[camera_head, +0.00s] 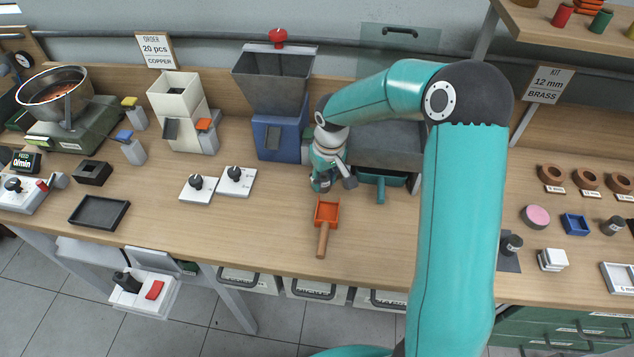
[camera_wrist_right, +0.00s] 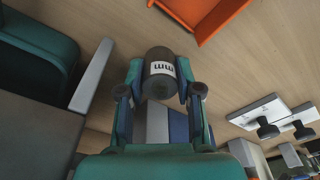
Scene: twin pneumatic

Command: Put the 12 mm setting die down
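My right gripper (camera_head: 323,183) is low over the table, in front of the blue-based hopper machine and just behind the orange scoop. In the right wrist view, my right gripper (camera_wrist_right: 161,92) is shut on a dark grey cylindrical die (camera_wrist_right: 160,72) with a white label. The label reads "mm"; its number is hidden. In the head view the die (camera_head: 325,184) is small and partly covered by the fingers. I cannot tell whether it touches the table. My left gripper is not in view.
The orange scoop (camera_head: 326,212) lies close in front of the gripper. The blue-based hopper machine (camera_head: 277,138) stands behind. A teal drawer tray (camera_head: 382,178) is just right. White switch plates (camera_head: 236,180) are left. Similar dark cylinders (camera_head: 511,244) stand at right. Bare tabletop lies left of the scoop.

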